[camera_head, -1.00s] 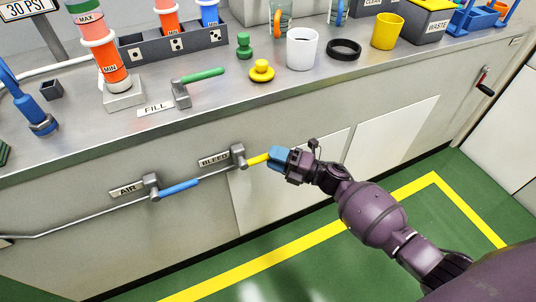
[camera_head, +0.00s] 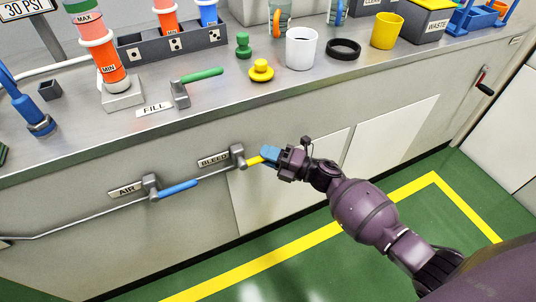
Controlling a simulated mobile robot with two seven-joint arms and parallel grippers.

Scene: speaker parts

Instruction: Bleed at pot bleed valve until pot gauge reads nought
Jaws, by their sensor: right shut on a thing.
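The bleed valve (camera_head: 238,157) is a grey body on the bench's front face, beside a plate that reads BLEED (camera_head: 213,160). Its yellow lever (camera_head: 254,161) points right, roughly along the pipe line. My right gripper (camera_head: 268,155), with blue fingertips, is shut on the outer end of the yellow lever. The fingers hide the lever's tip. No gauge dial that I can read is in view; a sign reading 30 PSI (camera_head: 26,8) stands at the top left. My left gripper is not in view.
The air valve (camera_head: 151,186) with a blue lever (camera_head: 178,189) is left of the bleed valve on the same pipe. On the bench top are the fill valve (camera_head: 180,93) with a green lever, a yellow knob (camera_head: 261,70) and a white cup (camera_head: 301,48). The green floor is clear.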

